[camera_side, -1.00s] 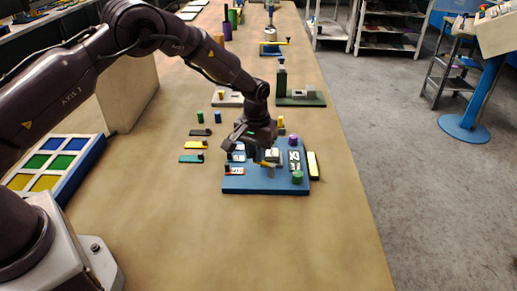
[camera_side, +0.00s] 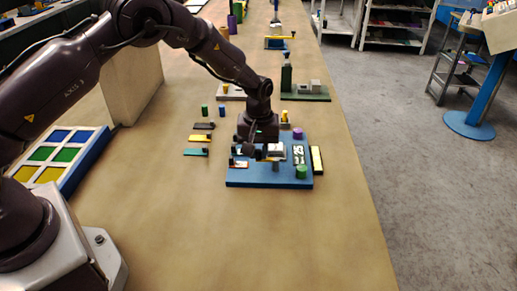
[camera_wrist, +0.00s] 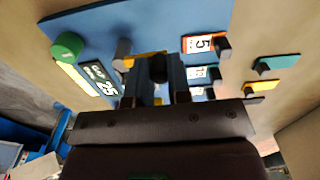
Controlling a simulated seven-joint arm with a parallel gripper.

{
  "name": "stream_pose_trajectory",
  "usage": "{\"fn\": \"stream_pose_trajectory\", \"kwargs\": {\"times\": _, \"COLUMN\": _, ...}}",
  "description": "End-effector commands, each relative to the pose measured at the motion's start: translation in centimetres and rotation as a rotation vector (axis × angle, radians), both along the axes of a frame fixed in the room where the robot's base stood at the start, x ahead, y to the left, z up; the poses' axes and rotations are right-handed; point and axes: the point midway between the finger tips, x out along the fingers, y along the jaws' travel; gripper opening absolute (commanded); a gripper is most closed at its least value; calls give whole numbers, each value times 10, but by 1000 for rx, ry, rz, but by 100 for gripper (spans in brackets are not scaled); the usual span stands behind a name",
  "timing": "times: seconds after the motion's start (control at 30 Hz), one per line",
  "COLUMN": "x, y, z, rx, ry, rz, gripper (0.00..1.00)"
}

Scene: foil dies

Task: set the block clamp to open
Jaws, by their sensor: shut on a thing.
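The block clamp sits near the middle of the blue board (camera_side: 245,180). A pale block (camera_side: 276,150) and a short grey post (camera_side: 275,166) show there in the side view. In the wrist view a yellow bar (camera_wrist: 146,57) runs from a grey post (camera_wrist: 123,50) toward my fingers. My gripper (camera_wrist: 158,78) is low over the board, its fingers closed around a dark rounded knob (camera_wrist: 158,66) by the yellow bar, which looks like the clamp's handle. The fingers hide part of the clamp, and I cannot tell its exact position. In the side view my gripper (camera_side: 260,152) is partly hidden.
The board carries a green knob (camera_side: 301,171), a purple knob (camera_side: 298,133), a black display (camera_side: 299,154) and labelled cards (camera_side: 240,164). Coloured strips lie to the left, including a teal one (camera_side: 195,152). The table front is clear.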

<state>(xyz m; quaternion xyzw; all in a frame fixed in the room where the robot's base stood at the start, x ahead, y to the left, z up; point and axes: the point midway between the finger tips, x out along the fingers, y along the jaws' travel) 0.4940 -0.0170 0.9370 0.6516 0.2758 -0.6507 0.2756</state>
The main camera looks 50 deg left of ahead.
Motion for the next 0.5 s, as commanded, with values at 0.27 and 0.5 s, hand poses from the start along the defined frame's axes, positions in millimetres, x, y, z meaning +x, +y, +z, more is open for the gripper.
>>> {"fn": "stream_pose_trajectory", "kwargs": {"times": 0.27, "x": 0, "y": 0, "z": 1, "rx": -1, "ry": 1, "rz": 1, "gripper": 32}}
{"fn": "stream_pose_trajectory", "kwargs": {"times": 0.5, "x": 0, "y": 0, "z": 0, "rx": -1, "ry": 1, "rz": 0, "gripper": 44}}
